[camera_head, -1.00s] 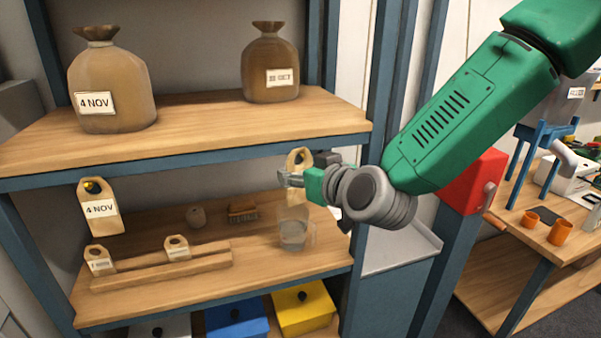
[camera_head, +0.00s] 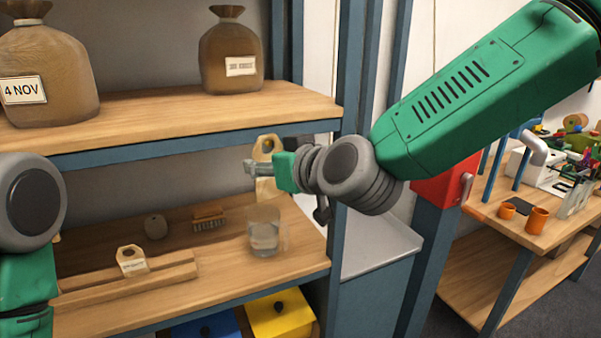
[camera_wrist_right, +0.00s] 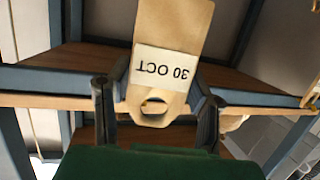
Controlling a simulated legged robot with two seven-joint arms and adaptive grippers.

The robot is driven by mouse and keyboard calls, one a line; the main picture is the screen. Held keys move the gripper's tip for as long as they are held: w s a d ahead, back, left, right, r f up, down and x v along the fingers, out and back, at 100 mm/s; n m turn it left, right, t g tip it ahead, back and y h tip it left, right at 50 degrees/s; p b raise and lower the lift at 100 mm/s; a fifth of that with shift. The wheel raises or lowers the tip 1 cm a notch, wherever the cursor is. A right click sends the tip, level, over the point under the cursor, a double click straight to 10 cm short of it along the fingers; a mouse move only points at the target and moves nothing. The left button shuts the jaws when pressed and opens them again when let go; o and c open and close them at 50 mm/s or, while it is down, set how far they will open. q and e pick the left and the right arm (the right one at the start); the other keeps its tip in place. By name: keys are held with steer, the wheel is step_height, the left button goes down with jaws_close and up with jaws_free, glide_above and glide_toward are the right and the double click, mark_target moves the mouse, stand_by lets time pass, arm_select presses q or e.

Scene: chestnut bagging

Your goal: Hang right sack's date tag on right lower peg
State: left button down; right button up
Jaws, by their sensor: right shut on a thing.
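My right gripper (camera_head: 252,168) is shut on a tan paper tag (camera_head: 266,182) below the upper shelf's right end. In the right wrist view the tag (camera_wrist_right: 172,30) is between the two fingers (camera_wrist_right: 154,105); its label reads 30 OCT, upside down, and its hole faces the gripper. The right sack (camera_head: 231,55) stands on the upper shelf above; its label is blurred. I cannot make out the right lower peg, nor whether it passes through the tag's hole. My left arm is at the left edge; its fingers are out of view.
The left sack (camera_head: 45,75), labelled 4 NOV, stands on the upper shelf. Below are a clear glass jar (camera_head: 265,238), a brush (camera_head: 208,218), and a wooden rack (camera_head: 170,275) with a small tag (camera_head: 131,261). A blue shelf post (camera_head: 350,150) stands right of the tag.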

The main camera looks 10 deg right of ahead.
steer(key=shift+w+a, duration=0.15)
steer(key=shift+w, duration=0.4)
steer(key=shift+w+a, duration=0.15)
steer(key=shift+w, duration=0.35)
steer(key=shift+f, duration=0.15)
steer(key=shift+w+d+f, duration=0.1)
steer(key=shift+w, duration=0.05)
arm_select(q)
steer(key=shift+d+f+b, duration=0.25)
steer(key=shift+f+b, duration=0.15)
arm_select(e)
steer(key=shift+w+f, duration=0.35)
steer(key=shift+f, duration=0.1)
